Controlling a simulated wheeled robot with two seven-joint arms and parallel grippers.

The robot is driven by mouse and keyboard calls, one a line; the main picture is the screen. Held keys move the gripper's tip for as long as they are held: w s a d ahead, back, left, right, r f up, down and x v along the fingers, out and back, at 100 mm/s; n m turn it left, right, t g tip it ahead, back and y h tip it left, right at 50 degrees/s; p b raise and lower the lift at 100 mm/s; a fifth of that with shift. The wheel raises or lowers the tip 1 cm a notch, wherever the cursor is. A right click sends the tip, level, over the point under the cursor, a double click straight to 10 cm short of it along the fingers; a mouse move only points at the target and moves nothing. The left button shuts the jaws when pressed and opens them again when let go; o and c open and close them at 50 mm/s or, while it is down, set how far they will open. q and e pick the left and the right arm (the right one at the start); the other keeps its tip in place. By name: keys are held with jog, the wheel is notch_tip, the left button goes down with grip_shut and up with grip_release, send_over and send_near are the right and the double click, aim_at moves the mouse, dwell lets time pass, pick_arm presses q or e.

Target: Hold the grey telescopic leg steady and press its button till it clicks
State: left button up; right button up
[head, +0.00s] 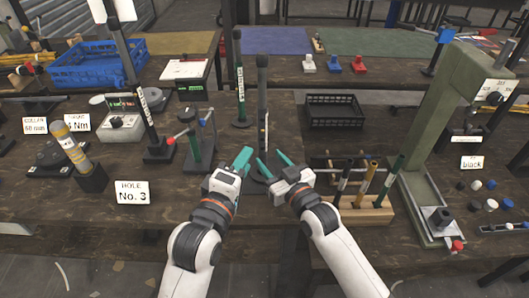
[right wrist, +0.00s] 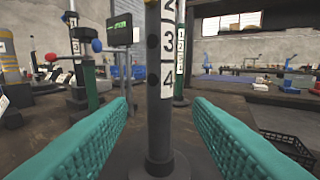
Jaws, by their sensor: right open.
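The grey telescopic leg (head: 262,105) stands upright on a dark round base at the middle of the table. In the right wrist view the leg (right wrist: 158,115) shows a white number strip and dark round spots on its side; I cannot make out which is the button. My right gripper (head: 269,157) is open, its teal fingers on either side of the leg low down, with gaps visible in the wrist view. My left gripper (head: 243,158) is just left of the leg, pointing toward it, apparently apart from it; its finger gap is unclear.
A green numbered post (head: 240,95) stands behind the leg. A green stand with a red ball (head: 171,141) is to the left. A black crate (head: 335,111) and a wooden rack of rods (head: 365,212) are to the right. A green press (head: 430,130) stands farther right.

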aim_at(265, 154)
jog(key=shift+x, duration=2.4)
grip_shut()
